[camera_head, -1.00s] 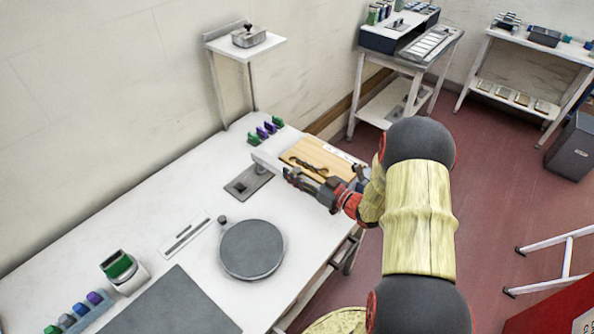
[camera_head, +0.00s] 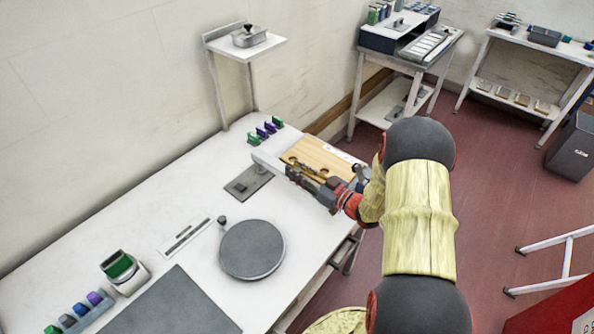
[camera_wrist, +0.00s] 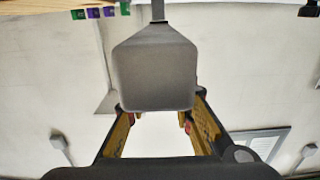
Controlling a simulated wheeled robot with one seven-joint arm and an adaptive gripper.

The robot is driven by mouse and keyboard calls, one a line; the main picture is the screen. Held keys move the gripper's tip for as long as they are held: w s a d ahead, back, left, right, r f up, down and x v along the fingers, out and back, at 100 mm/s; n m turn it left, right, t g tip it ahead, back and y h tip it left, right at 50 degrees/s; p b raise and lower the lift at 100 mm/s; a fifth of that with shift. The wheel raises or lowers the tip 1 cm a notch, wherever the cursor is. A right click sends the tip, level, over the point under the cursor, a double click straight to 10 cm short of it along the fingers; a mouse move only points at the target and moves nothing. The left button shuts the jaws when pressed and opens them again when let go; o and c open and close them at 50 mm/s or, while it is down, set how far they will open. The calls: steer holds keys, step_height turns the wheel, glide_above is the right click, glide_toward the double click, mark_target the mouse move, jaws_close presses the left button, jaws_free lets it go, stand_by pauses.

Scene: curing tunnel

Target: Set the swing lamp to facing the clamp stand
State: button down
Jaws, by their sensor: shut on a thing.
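A grey block-shaped head on a thin stem, which looks like the swing lamp (camera_wrist: 155,65), fills the middle of the wrist view. In the head view a pale bar reaches from beside a grey base plate (camera_head: 248,183) towards my gripper (camera_head: 288,172). My gripper is shut on the lamp head, with its yellow fingers on either side of it in the wrist view (camera_wrist: 157,118). The fingertips are partly hidden behind the head. I cannot tell for sure which thing is the clamp stand.
A wooden board (camera_head: 335,155) with a dark tool lies just behind my gripper. Small green and purple blocks (camera_head: 265,131) stand at the bench's back. A round grey disc (camera_head: 252,249) and a dark mat (camera_head: 170,308) lie nearer. The bench between is mostly clear.

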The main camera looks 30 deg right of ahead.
steer(key=shift+d, duration=0.1)
steer(key=d+n+y, duration=0.1)
steer(key=w+d+n+g+y, duration=0.1)
steer(key=w+d+n+g+y+b, duration=0.1)
steer(key=d+y, duration=0.1)
stand_by(0.4)
steer(key=c, duration=1.6)
jaws_free()
steer(key=shift+o, duration=0.5)
steer(key=v, duration=1.2)
steer(key=shift+w, duration=0.1)
steer(key=shift+c, duration=0.3)
